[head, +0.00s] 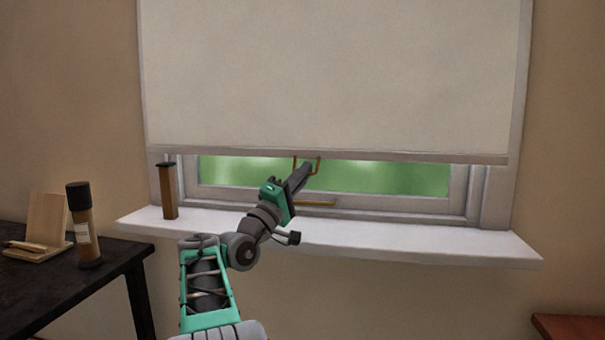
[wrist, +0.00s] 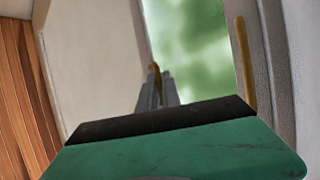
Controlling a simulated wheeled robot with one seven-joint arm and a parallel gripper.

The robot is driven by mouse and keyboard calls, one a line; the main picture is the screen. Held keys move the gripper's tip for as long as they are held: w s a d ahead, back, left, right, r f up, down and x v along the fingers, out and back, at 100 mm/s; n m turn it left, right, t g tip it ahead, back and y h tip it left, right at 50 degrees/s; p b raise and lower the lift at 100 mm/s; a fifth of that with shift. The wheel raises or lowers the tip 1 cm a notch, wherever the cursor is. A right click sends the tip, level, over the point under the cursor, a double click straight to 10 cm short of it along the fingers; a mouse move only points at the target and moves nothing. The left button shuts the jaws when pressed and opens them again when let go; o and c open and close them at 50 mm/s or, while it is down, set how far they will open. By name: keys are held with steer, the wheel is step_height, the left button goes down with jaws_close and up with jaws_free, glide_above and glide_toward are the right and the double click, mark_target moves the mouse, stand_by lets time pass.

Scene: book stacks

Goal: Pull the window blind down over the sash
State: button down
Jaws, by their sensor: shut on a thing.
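The pale window blind (head: 330,75) hangs over most of the window, with its bottom bar (head: 400,156) a little above the sill. A strip of the sash (head: 400,203) and green glass (head: 385,178) shows below it. A brass pull loop (head: 318,166) hangs from the bar. My gripper (head: 304,170) is at the loop and shut on it. In the wrist view the fingers (wrist: 156,88) close around a brass piece (wrist: 154,68), with the blind (wrist: 95,60) at left. Part of the loop is hidden by the fingers.
A brass sash handle (head: 312,203) lies low on the frame. The sill's right part is clear.

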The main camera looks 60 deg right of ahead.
steer(key=c, duration=1.9)
jaws_free()
steer(key=shift+w, duration=0.15)
steer(key=o, duration=0.3)
steer(key=shift+o, duration=0.2)
steer(key=s+v, duration=0.1)
steer(key=v, duration=0.6)
steer(key=shift+w+a+f+p, duration=0.2)
steer(key=shift+w+a+p, duration=0.15)
steer(key=shift+p, duration=0.1)
